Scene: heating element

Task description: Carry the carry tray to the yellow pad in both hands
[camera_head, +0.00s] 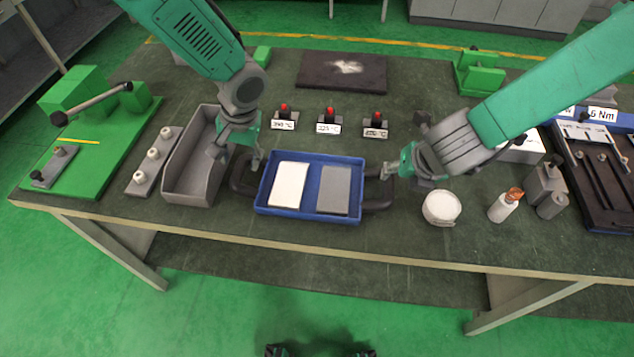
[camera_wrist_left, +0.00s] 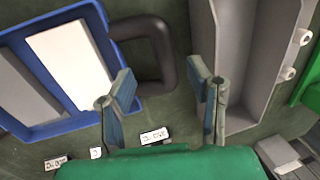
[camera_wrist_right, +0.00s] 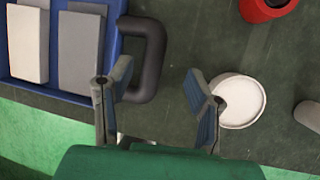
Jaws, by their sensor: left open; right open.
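The carry tray is a blue tray (camera_head: 308,215) with a dark loop handle at each short end. It lies flat on the bench with a white slab (camera_head: 290,184) and a grey slab (camera_head: 333,190) in it. My left gripper (camera_head: 237,158) is open at the left handle; in the left wrist view the handle's outer bar (camera_wrist_left: 167,55) lies between the spread fingertips (camera_wrist_left: 160,78). My right gripper (camera_head: 402,174) is open at the right handle; in the right wrist view that handle's outer bar (camera_wrist_right: 155,60) lies between the fingertips (camera_wrist_right: 158,76). I cannot make out a yellow pad.
A grey open bin (camera_head: 190,175) stands close left of the tray. A white-topped jar (camera_head: 441,207) and a small bottle (camera_head: 504,206) stand to the right. Several red-knobbed labelled blocks (camera_head: 329,116) and a dark plate (camera_head: 342,72) lie behind. The bench's front edge is close.

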